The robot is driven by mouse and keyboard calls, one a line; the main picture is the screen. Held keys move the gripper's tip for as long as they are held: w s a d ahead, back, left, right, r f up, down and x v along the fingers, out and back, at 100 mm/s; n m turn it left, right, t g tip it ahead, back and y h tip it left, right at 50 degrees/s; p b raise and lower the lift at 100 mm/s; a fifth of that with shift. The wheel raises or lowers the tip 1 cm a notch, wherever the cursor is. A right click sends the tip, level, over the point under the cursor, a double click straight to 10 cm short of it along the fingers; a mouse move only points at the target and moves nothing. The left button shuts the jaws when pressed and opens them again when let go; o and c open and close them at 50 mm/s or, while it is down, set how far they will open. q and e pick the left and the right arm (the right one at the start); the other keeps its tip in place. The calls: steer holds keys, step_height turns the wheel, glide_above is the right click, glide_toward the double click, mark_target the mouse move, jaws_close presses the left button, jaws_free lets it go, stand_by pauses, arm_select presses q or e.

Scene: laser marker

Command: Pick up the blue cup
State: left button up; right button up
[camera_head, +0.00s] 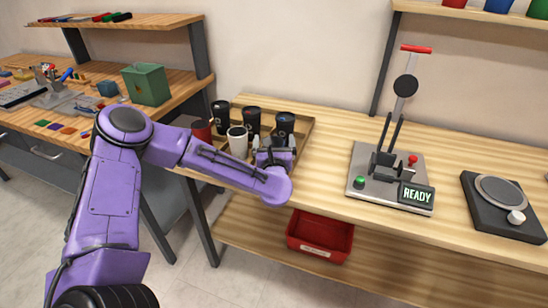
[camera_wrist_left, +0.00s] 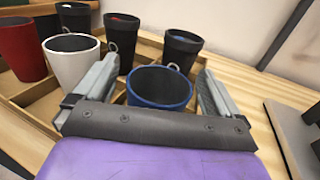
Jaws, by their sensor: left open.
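The blue cup (camera_wrist_left: 160,88) stands upright in a wooden tray (camera_wrist_left: 22,92), its open top facing up. In the left wrist view it sits between the two grey fingers of my left gripper (camera_wrist_left: 156,76), which is open. The fingers lie on either side of the cup; I cannot tell whether they touch it. In the head view my left gripper (camera_head: 273,150) is at the tray's front right part, and the blue cup is mostly hidden by the gripper. My right gripper is not in view.
A white cup (camera_head: 238,142), a red cup (camera_head: 202,132) and several black cups (camera_head: 252,122) share the tray. To the right stand a press with a READY display (camera_head: 416,195) and a dark round-plated device (camera_head: 502,205). The bench between tray and press is clear.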

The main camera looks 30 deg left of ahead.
arm_select(q)
steer(key=c, duration=0.7)
